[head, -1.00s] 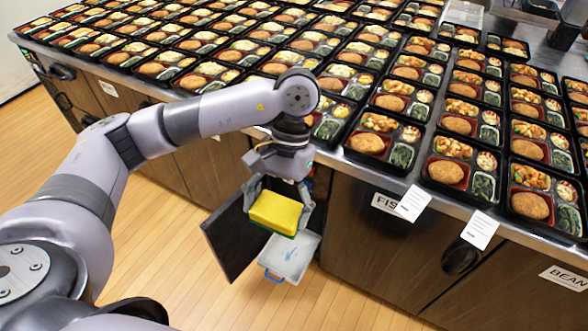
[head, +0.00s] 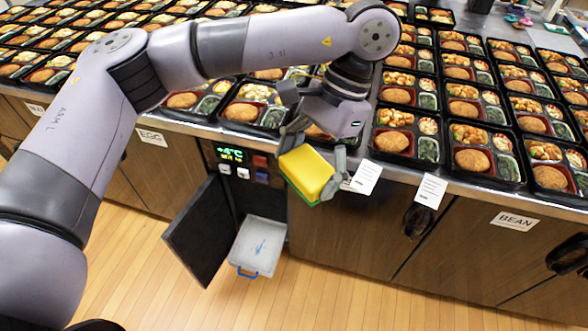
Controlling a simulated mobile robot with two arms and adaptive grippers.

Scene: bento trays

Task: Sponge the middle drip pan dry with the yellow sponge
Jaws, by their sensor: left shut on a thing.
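My left gripper (head: 312,168) is shut on the yellow sponge (head: 306,172), which has a green underside. It holds the sponge in the air in front of the counter's front edge, up and to the right of the drip pan. The drip pan (head: 268,232) is a pale grey tray with a blue handle, low in an open cabinet bay. A blue wet patch (head: 261,247) shows on its floor. The sponge and pan are apart. No other drip pan shows. My right gripper is not in view.
A dark cabinet door (head: 200,232) stands open left of the pan. A lit control panel (head: 243,162) sits above the pan. Several bento trays (head: 484,160) crowd the counter top. Paper slips (head: 430,190) hang over the counter edge. The wooden floor in front is clear.

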